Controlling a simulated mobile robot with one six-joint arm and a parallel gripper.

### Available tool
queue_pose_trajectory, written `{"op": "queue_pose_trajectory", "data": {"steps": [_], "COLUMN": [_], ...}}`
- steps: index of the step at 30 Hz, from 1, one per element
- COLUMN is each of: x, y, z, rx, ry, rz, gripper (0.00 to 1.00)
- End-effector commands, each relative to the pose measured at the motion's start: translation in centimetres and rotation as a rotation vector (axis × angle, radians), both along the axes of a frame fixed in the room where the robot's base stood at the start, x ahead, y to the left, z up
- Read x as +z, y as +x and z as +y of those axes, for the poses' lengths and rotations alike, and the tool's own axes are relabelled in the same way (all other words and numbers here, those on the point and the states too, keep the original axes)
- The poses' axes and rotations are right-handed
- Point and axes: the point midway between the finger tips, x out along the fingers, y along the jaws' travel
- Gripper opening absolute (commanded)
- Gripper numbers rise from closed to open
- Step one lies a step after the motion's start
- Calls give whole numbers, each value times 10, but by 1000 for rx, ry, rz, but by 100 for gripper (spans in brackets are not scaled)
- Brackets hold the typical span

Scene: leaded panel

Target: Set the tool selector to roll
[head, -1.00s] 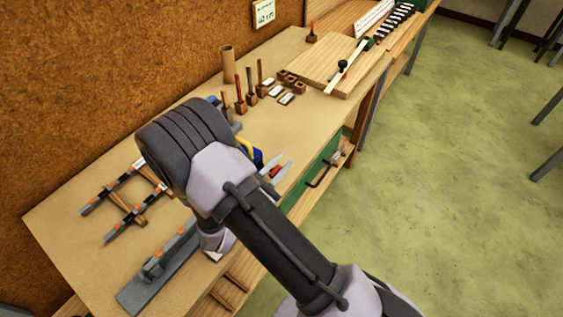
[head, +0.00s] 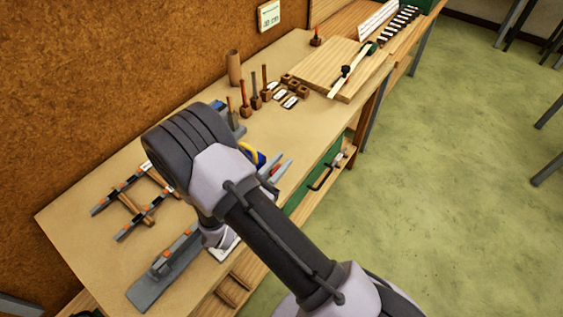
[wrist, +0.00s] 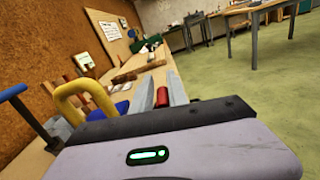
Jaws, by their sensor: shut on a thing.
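My gripper (wrist: 162,90) shows in the wrist view with two grey fingers shut on a red cylindrical piece (wrist: 161,96). In the head view my gripper (head: 278,170) is mostly behind my own arm, over the bench's front edge, with a bit of red between the fingers. A yellow curved handle (wrist: 88,97) with a blue part stands close to the left of the fingers. I cannot make out a selector's marks or its setting; whether the red piece belongs to it cannot be told.
The workbench (head: 88,222) carries a grey bar tool (head: 165,278) and a wooden frame (head: 130,205). Upright tools in wooden blocks (head: 255,100) and a wooden board (head: 325,68) stand farther back. A green drawer front (head: 318,178) is below the edge. Green floor at right is open.

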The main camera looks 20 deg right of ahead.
Motion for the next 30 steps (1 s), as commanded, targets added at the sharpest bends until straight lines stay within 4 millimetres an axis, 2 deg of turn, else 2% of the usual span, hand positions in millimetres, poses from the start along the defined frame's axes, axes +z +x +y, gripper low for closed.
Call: {"op": "queue_pose_trajectory", "data": {"steps": [30], "x": [1], "y": [4], "z": [3], "rx": [5], "ry": [-50], "rz": [75], "gripper": [0]}}
